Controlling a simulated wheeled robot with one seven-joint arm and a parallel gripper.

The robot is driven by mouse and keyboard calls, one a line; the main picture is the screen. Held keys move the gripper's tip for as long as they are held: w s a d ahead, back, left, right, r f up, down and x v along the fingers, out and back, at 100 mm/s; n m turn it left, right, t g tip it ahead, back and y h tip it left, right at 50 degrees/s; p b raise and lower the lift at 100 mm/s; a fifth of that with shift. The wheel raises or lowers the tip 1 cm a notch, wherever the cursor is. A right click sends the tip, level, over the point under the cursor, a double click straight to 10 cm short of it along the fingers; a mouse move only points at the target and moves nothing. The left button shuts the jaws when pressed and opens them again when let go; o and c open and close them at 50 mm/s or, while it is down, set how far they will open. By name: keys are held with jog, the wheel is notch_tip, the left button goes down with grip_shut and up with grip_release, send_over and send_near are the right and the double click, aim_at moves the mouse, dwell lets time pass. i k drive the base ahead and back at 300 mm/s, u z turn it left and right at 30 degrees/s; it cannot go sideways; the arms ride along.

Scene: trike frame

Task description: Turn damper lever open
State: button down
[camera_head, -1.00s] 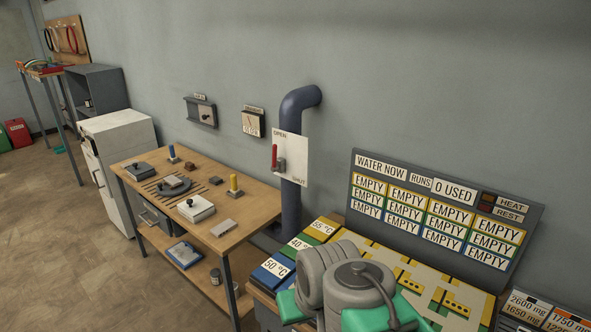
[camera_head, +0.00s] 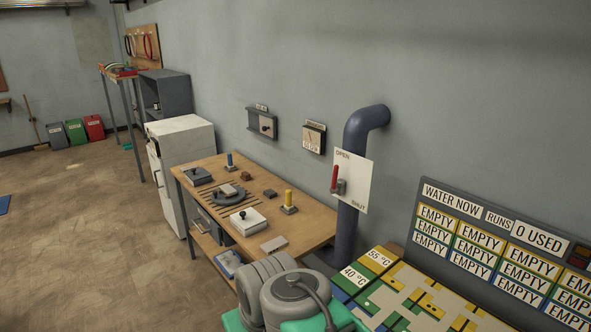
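The damper lever (camera_head: 335,179) has a red handle and a grey pivot. It is mounted on a white plate (camera_head: 359,186) fixed to a dark blue pipe (camera_head: 346,232) that bends into the wall. The plate reads OPEN at the upper left and SHUT at the lower right. The red handle stands roughly upright, pointing up toward the OPEN word. Grey and green links of my arm show at the bottom of the picture, below and in front of the pipe. My gripper is not in view, and nothing of mine touches the lever.
A wooden workbench (camera_head: 306,218) with several small fixtures stands left of the pipe. A board of coloured tiles (camera_head: 413,292) and an upright WATER NOW sign (camera_head: 460,200) are at the right. Open floor (camera_head: 85,215) lies at the left.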

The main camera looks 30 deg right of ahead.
aim_at(334, 190)
jog(key=z, duration=0.15)
jog(key=i, duration=0.95)
jog(key=z, duration=0.6)
